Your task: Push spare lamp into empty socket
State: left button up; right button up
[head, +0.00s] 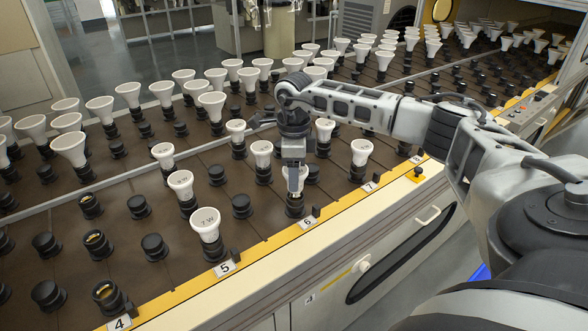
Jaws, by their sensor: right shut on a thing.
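My right gripper (295,190) points straight down over the socket (295,208) in the front row by label 6. My left gripper is out of view.
Lamps stand close to my right gripper on both sides, such as one (262,152) to the left and one (360,152) to the right. A yellow edge strip (270,245) runs along the brown rack's front. The front left holds mostly lampless sockets.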

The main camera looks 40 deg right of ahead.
jog(key=shift+f+b, duration=0.55)
jog(key=shift+f, duration=0.4)
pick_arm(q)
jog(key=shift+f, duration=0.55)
pick_arm(e)
jog(key=o, duration=1.1)
jog(key=shift+c, duration=0.2)
notch_tip(320, 180, up, 2)
jog(key=shift+w+r, duration=0.1)
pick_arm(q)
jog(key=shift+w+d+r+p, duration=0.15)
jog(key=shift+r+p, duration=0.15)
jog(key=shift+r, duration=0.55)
pick_arm(e)
notch_tip(320, 180, up, 14)
